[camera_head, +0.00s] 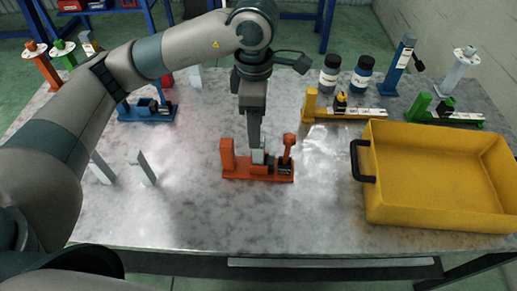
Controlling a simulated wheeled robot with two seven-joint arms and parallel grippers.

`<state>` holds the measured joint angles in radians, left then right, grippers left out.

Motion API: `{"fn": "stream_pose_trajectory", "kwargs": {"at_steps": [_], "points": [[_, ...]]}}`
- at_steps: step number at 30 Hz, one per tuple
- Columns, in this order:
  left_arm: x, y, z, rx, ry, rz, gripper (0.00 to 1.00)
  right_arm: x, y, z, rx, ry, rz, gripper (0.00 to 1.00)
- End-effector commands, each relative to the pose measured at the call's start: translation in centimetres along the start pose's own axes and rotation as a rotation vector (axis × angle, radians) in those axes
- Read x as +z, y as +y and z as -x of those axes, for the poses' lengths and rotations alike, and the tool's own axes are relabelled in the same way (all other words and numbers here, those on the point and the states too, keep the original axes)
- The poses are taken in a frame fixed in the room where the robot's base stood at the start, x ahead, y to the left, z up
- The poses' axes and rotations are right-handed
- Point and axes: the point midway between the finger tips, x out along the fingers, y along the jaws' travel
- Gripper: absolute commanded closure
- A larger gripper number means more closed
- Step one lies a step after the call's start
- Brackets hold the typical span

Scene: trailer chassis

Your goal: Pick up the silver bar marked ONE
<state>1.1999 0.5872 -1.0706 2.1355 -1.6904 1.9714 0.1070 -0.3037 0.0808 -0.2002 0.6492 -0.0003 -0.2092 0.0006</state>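My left gripper (254,140) points straight down over an orange fixture (236,171) in the middle of the table. Its fingertips are at a small silver piece (258,157) standing in the fixture; the fingers are seen edge-on, so I cannot tell whether they are closed on it. Two silver bars stand tilted-looking on the table at the left, one here (143,168) and one partly behind my arm (102,168). Another pale bar (195,77) stands at the back. No marking ONE is legible on any of them. My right gripper is not in view.
A yellow bin (442,210) with a black handle fills the right side. Blue (148,112), yellow (345,114) and green (445,118) fixtures stand behind. The table's front middle is clear.

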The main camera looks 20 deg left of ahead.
Motion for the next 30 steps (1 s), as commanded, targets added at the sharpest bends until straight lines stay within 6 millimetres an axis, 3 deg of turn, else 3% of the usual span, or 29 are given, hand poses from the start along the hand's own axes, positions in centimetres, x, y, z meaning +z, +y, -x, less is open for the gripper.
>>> {"fn": "stream_pose_trajectory", "kwargs": {"at_steps": [5, 10, 23, 30], "points": [[-0.1, -0.1, -2.8, -0.004, 0.003, 0.001, 0.55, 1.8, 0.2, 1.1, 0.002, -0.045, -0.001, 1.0], [0.0, 0.0, -4.7, -0.002, 0.002, 0.0, 0.55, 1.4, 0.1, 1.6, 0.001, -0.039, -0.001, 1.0], [0.0, 0.1, -5.2, 0.0, 0.0, 0.0, 0.55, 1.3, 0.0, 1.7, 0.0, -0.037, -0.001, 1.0], [0.3, 0.4, -6.6, -0.004, 0.003, 0.001, 0.55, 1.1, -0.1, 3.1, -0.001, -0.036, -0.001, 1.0]]}}
